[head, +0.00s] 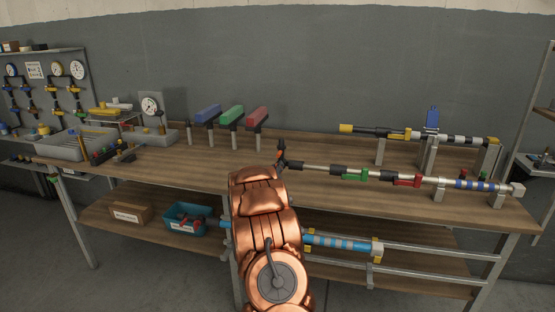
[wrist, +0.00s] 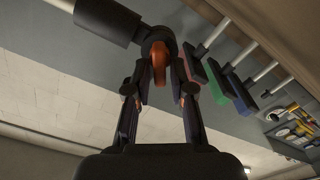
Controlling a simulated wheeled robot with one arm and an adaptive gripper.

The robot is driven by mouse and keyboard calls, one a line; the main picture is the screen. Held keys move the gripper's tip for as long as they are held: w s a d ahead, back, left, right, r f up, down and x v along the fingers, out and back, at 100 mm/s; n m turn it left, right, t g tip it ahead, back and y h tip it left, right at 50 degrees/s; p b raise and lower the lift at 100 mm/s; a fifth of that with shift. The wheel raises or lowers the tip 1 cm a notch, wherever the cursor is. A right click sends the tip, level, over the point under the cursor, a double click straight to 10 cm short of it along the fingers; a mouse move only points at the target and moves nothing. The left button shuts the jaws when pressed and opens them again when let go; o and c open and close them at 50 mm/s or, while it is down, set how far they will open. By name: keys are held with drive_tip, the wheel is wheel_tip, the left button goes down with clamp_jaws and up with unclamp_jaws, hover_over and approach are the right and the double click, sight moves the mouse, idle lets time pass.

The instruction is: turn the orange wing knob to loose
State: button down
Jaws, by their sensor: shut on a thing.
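The orange wing knob (wrist: 158,58) shows in the wrist view on a round black fitting (wrist: 157,38), at the end of a thick dark sleeve. My gripper (wrist: 160,80) has its two black fingers on either side of the knob's wing and is shut on it. In the head view only a speck of the orange knob (head: 279,155) shows, beside the dark left end of the middle rod (head: 310,167). My copper arm hides most of the gripper there. I cannot tell the knob's angle against any mark.
The rod with green (head: 355,174) and red (head: 407,180) clamps runs right along the bench front. Blue, green and red paddles (head: 232,115) on posts stand behind to the left. Another rod with yellow fittings (head: 395,134) lies farther back. The left bench top (head: 150,165) is partly clear.

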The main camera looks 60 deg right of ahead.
drive_tip(key=n+p, duration=0.3)
drive_tip(key=shift+w+r+n, duration=0.1)
drive_tip(key=shift+w+n, duration=0.05)
drive_tip(key=shift+n, duration=0.25)
drive_tip(key=n+p, duration=0.1)
drive_tip(key=n, duration=0.1)
drive_tip(key=n+p, duration=0.1)
drive_tip(key=shift+w+a+f+n+p, duration=0.1)
drive_tip(key=shift+f+n+p, duration=0.15)
drive_tip(key=shift+n+p, duration=0.05)
drive_tip(key=n+p, duration=0.1)
drive_tip(key=n, duration=0.2)
drive_tip(key=shift+f+n+p, duration=0.15)
drive_tip(key=shift+n+p, duration=0.15)
drive_tip(key=shift+p, duration=0.05)
drive_tip(key=shift+f+n+p, duration=0.25)
drive_tip(key=shift+n+p, duration=0.35)
drive_tip(key=shift+n, duration=1)
drive_tip(key=c, duration=1.2)
unclamp_jaws()
drive_tip(key=v, duration=1.2)
